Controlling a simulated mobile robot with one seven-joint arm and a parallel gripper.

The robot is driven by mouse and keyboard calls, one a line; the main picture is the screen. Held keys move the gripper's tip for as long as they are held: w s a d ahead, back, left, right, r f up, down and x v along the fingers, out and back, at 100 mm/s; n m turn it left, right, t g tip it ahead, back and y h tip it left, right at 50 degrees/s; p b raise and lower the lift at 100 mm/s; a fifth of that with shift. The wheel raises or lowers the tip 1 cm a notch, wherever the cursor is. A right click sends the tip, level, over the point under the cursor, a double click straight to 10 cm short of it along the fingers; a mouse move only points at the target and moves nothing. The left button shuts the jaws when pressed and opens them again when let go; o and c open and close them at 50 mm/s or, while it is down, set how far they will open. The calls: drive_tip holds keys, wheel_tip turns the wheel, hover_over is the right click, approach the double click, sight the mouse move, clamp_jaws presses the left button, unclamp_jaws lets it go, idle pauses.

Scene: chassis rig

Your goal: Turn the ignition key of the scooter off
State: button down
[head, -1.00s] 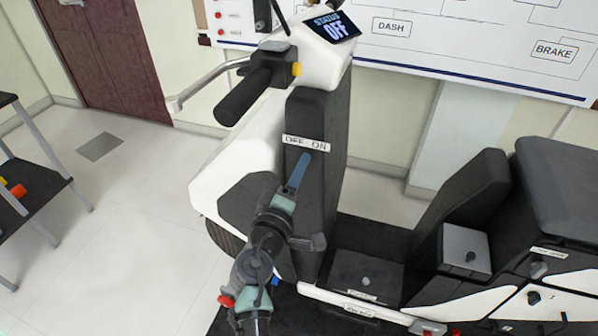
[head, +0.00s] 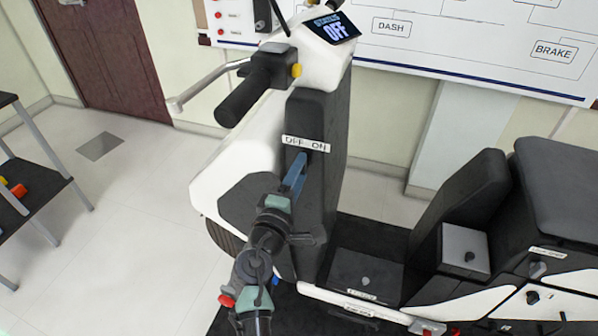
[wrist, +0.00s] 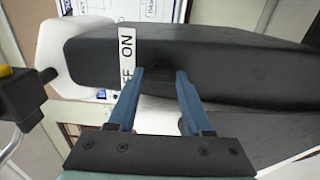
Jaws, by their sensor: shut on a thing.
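The scooter's black front column (head: 318,210) stands upright in the head view, with a white OFF/ON label (head: 306,144) across it. The status screen (head: 334,28) on the handlebar top reads OFF. My gripper (head: 301,162) points up at the column just under the label, its blue fingers at the column's face. In the wrist view, my gripper (wrist: 159,73) has its two fingertips on either side of a dark spot where the ignition key (wrist: 157,70) is. The key is black on black, so its angle cannot be made out. My gripper is shut on it.
The left handlebar grip (head: 243,97) and brake lever (head: 207,86) stick out above and left of my arm. The scooter's seat (head: 566,190) is at the right. A dark shelf (head: 38,203) stands at the far left. Open floor lies between shelf and scooter.

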drive_tip(key=shift+c, duration=1.6)
unclamp_jaws()
drive_tip(key=shift+s, duration=0.15)
drive_tip(key=b+v, duration=0.1)
drive_tip(key=v, duration=1.1)
drive_tip(key=shift+s, duration=0.35)
drive_tip(key=shift+a, duration=0.15)
